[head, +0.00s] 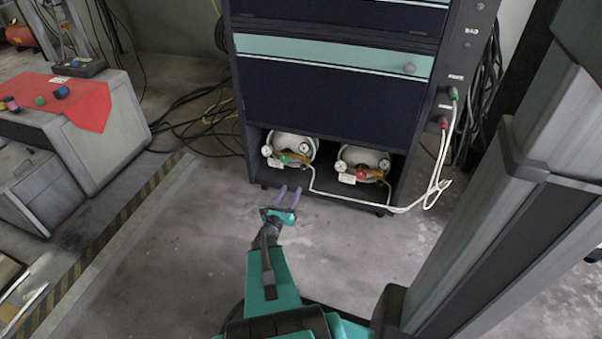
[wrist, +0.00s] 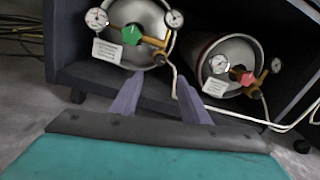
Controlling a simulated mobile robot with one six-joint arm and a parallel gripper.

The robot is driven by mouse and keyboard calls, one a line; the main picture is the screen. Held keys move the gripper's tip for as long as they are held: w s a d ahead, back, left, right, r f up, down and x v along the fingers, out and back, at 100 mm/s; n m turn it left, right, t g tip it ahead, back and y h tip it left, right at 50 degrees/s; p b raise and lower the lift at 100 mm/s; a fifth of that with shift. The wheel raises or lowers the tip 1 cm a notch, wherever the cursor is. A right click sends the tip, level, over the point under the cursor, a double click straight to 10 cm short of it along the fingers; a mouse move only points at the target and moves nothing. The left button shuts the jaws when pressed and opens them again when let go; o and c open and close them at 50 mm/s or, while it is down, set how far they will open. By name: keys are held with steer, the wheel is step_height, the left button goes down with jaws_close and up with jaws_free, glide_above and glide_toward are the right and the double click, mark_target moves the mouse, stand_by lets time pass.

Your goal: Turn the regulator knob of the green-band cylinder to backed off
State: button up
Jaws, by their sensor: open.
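Two gas cylinders lie in the open bottom bay of the dark cabinet. The left cylinder (head: 294,143) has a green regulator knob (head: 284,159), which also shows in the wrist view (wrist: 132,34), between two round gauges. The right cylinder (head: 365,157) has a red regulator knob (head: 361,176), also in the wrist view (wrist: 248,78).
The cabinet's bottom lip (head: 325,196) runs before the cylinders. White hoses (head: 432,190) run from the bay to ports on the cabinet's right side. Black cables lie left of the cabinet. A bench with a red cloth (head: 88,104) stands at left. The floor in front is clear.

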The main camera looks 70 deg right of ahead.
mark_target(303, 168)
steer(key=d+b, duration=0.3)
steer(key=d, duration=0.9)
steer(key=shift+w+f, duration=0.1)
steer(key=shift+d, duration=0.65)
jaws_close()
